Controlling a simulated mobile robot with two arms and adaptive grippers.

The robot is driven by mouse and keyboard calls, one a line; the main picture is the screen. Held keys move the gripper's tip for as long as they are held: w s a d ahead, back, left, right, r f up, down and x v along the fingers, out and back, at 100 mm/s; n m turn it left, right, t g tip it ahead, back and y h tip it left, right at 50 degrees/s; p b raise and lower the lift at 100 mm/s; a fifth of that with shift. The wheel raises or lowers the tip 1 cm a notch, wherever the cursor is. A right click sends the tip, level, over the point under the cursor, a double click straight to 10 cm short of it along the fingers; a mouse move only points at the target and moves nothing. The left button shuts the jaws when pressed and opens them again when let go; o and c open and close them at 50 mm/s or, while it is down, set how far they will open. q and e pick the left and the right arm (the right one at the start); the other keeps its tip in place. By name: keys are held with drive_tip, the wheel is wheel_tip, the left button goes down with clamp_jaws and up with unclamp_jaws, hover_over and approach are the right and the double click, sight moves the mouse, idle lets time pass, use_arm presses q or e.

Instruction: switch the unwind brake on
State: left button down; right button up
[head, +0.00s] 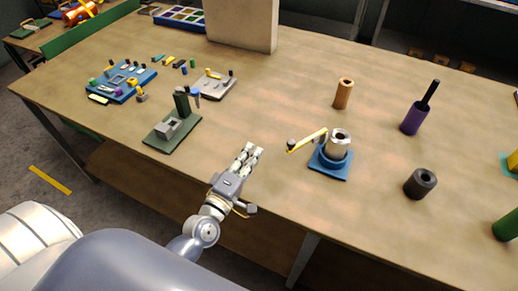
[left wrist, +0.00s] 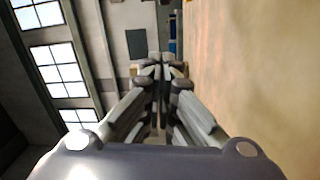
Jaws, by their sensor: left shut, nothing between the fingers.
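A blue-based fixture (head: 331,161) stands on the wooden table with a silver ring-topped cylinder (head: 339,140) on it. A yellow lever (head: 308,141) reaches left from the cylinder and ends in a dark knob (head: 291,145). No label shows, so I cannot tell for certain that this is the unwind brake. My left gripper (head: 251,150) is shut and empty over the table's front edge, left of the knob and apart from it. In the left wrist view its closed fingers (left wrist: 160,70) meet, with the table top along the right. My right gripper is not in view.
A green-based stand (head: 173,133) sits left of my gripper. A grey plate with small parts (head: 218,88) lies behind it. The table between gripper and lever is clear.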

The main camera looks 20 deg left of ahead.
use_arm(q)
drive_tip(key=w+d+p, duration=0.3)
drive_tip(key=w+d, duration=0.1)
drive_tip(key=w, duration=0.3)
drive_tip(key=shift+d, duration=0.15)
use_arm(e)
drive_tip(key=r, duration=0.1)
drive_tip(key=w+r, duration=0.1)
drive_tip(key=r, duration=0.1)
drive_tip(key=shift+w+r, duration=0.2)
use_arm(q)
drive_tip(key=shift+f, duration=0.1)
